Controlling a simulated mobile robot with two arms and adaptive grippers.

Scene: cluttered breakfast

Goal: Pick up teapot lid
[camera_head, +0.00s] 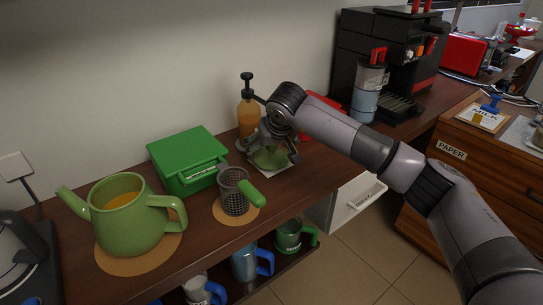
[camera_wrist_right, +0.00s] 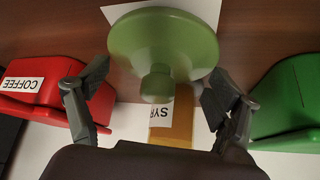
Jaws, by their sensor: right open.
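The green teapot lid (camera_head: 270,159) lies on a white square on the counter, partly covered by my right gripper (camera_head: 271,147) in the head view. In the right wrist view the round lid (camera_wrist_right: 165,38) shows its knob (camera_wrist_right: 157,84) pointing towards the camera. The right gripper (camera_wrist_right: 155,108) is open, one finger on each side of the knob, with visible gaps; whether a finger touches the lid cannot be told. The green teapot (camera_head: 130,218) stands lidless at the left on a round cork mat (camera_head: 112,264), with orange liquid inside. My left gripper is not in view.
A syrup bottle (camera_head: 247,112) stands close behind the lid. A green box (camera_head: 188,158) is to its left and a red coffee box (camera_wrist_right: 38,92) to its right. A mesh strainer (camera_head: 235,197) with green handle stands in front. Mugs (camera_head: 245,262) sit on a lower shelf.

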